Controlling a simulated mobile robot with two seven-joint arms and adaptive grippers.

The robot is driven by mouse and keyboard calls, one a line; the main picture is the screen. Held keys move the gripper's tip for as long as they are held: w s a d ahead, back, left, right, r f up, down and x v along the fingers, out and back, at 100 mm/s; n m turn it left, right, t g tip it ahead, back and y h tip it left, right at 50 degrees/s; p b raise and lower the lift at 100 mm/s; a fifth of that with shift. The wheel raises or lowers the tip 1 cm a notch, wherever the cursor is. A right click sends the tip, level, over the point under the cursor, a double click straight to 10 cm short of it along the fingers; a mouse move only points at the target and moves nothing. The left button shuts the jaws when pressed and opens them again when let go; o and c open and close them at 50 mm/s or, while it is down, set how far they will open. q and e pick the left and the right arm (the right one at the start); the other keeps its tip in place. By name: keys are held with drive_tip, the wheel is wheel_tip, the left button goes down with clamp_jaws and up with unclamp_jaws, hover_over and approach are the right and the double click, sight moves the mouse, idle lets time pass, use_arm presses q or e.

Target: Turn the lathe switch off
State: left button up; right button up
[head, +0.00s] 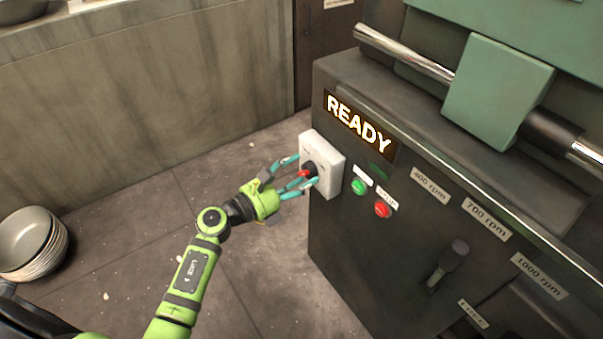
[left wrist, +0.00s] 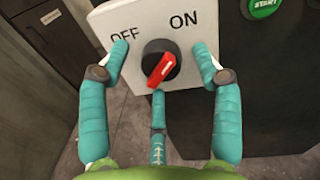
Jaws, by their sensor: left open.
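The lathe switch is a white box (head: 333,159) on the left edge of the dark machine front. It has a black round base and a red knob (head: 306,173). In the left wrist view, the red knob (left wrist: 161,70) is tilted with its upper end toward the ON label (left wrist: 184,19), away from the OFF label (left wrist: 124,34). My left gripper (head: 297,177) is open, its teal fingers spread around the knob. In the left wrist view, two fingers of the gripper (left wrist: 160,78) flank the knob and one is below it. Contact with the knob cannot be told. My right gripper is out of view.
The lathe's lit sign (head: 359,125) reads READY. A green START button (head: 359,187) and a red button (head: 382,208) sit right of the switch. A speed lever (head: 447,265) is lower right. Stacked bowls (head: 30,243) stand on the floor at left. The floor between is mostly clear.

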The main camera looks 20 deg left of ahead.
use_arm(q)
drive_tip(key=shift+w+d, duration=0.25)
drive_tip(key=shift+w, duration=0.1)
drive_tip(key=c, duration=1.1)
drive_tip(key=shift+c, duration=0.3)
drive_tip(key=shift+r, duration=0.15)
